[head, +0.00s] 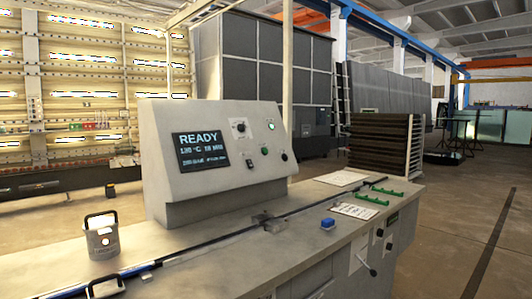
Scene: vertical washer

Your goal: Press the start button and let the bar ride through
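A grey console (215,155) stands on the bench, its screen (201,150) reading READY. Its face carries a lit pale-green button (271,125), a green button (265,150) and dark knobs. A small grey housing (103,240) with a black handle and a lit round spot stands at the left of the bench. I cannot tell which of these is the start button. A long dark strip (210,251) runs along the bench through a small grey block (268,222); I cannot tell bar from track. Neither of my grippers shows.
A blue block (327,223), green brackets (372,199) and printed sheets (343,178) lie on the bench's right part. A black loop handle (105,287) is at the lower left. A dark slatted stack (381,146) stands behind. Open floor (470,205) lies to the right.

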